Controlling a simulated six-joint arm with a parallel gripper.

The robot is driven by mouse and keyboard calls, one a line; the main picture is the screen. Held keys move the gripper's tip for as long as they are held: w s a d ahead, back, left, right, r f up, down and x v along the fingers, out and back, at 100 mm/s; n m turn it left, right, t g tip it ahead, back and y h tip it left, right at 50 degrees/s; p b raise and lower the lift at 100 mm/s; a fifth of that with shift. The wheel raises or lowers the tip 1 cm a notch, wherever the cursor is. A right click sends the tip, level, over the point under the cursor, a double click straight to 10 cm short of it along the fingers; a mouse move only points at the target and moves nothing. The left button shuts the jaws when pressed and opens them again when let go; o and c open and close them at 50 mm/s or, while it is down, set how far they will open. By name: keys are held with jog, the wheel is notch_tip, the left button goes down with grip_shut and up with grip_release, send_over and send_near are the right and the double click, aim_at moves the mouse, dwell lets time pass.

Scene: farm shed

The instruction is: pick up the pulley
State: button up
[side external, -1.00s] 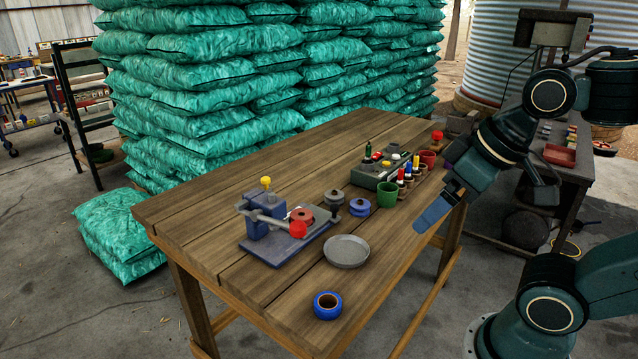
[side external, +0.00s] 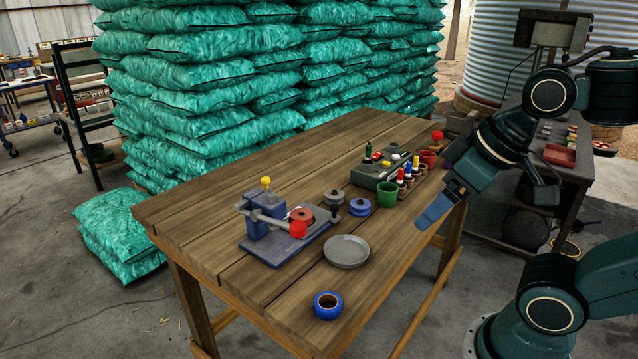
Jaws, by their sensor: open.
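Two grooved, spool-like discs that look like pulleys lie on the wooden table (side external: 225,215): a grey one (side external: 333,199) and a blue one (side external: 359,208), side by side. A red disc (side external: 301,214) sits on the blue-grey clamp fixture (side external: 270,230) to their left. I cannot tell for sure which one is the pulley. My gripper (side external: 482,200) is at the table's right edge, right of these discs and apart from them. Its jaws are spread and look empty.
A green cup (side external: 387,194) stands between the blue disc and my gripper. A grey dish (side external: 346,251) and a blue ring (side external: 327,306) lie nearer. The table's left end is clear.

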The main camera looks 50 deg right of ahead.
dwell(0.3)
jog(key=w+d+r+m+g+y, duration=0.1)
jog(key=w+d+m+y, duration=0.15)
jog(key=w+m, duration=1.25)
jog(key=w+d+f+m+y, duration=0.1)
jog(key=w+d+f+m, duration=0.2)
jog(key=w+m, duration=0.3)
jog(key=w+d+f+m, duration=0.3)
jog(key=w+d+m, duration=0.3)
jog(key=w, duration=0.1)
jog(key=shift+f+y, duration=0.35)
jog(key=shift+f, duration=0.05)
jog(key=shift+f, duration=0.1)
send_near(302, 218)
jog(key=shift+w+f, duration=1.15)
jog(key=shift+w, duration=0.2)
